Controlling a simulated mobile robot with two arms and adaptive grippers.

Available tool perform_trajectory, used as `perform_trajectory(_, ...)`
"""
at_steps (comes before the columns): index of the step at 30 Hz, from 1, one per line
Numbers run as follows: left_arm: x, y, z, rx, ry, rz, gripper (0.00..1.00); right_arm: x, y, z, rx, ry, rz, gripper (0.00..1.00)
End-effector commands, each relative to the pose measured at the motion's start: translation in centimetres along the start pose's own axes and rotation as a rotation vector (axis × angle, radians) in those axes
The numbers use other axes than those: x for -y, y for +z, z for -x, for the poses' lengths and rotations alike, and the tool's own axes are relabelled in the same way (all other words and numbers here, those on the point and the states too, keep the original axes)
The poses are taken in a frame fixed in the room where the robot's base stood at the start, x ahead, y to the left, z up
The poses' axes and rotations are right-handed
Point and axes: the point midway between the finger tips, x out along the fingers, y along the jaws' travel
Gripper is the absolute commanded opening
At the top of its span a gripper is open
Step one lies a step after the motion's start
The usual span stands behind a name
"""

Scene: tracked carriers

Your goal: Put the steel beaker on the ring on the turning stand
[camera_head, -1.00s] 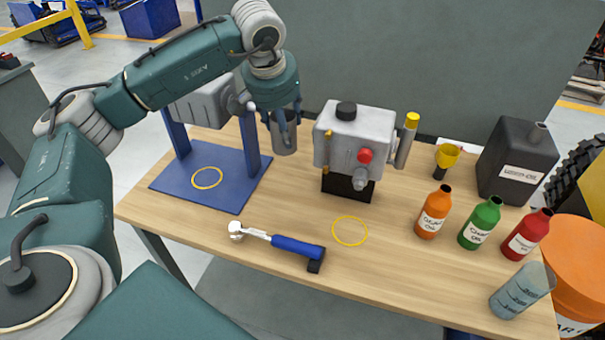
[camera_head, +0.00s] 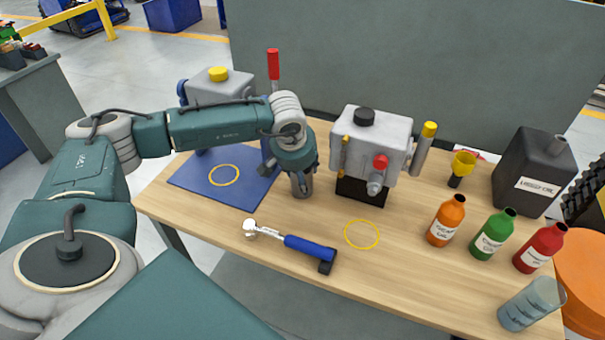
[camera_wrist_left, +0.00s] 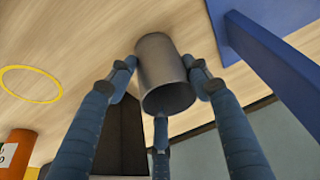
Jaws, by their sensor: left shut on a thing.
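The steel beaker (camera_head: 302,187) is a plain grey metal cylinder. My left gripper (camera_head: 300,178) is shut on it, near the stand's right side. In the left wrist view the fingers (camera_wrist_left: 165,90) close around the beaker (camera_wrist_left: 160,65) with wood table surface behind it. Whether its base touches the table I cannot tell. The blue stand (camera_head: 255,190) is left of the gripper, with a yellow ring (camera_head: 224,175) flat on its base plate, bare and empty. It carries a grey unit (camera_head: 215,88) with a yellow cap, partly hidden by my arm. My right gripper is not in view.
A second yellow ring (camera_head: 362,234) lies on the table (camera_head: 400,270). A grey pump unit (camera_head: 370,140) stands close right of the gripper. A blue-handled wrench (camera_head: 310,247) lies in front. Bottles (camera_head: 446,220), a clear beaker (camera_head: 530,303) and a black can (camera_head: 530,172) are at the right.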

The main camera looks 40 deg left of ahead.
Motion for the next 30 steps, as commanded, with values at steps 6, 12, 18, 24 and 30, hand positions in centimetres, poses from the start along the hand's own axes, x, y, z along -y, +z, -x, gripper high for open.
perform_trajectory(6,-0.1,0.0,-0.1,-0.001,0.001,0.0,0.17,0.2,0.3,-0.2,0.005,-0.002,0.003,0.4)
perform_trajectory(12,-0.1,0.1,-0.2,0.0,0.001,0.0,0.69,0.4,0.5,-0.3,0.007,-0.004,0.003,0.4)
perform_trajectory(18,-0.1,0.1,-0.2,0.0,0.001,0.0,0.69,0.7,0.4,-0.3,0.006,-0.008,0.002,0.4)
perform_trajectory(24,-0.1,-0.1,0.7,-0.003,0.003,0.0,0.69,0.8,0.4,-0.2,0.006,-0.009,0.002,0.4)
perform_trajectory(30,-0.1,-0.1,4.5,-0.006,0.003,0.0,0.69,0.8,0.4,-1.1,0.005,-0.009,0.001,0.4)
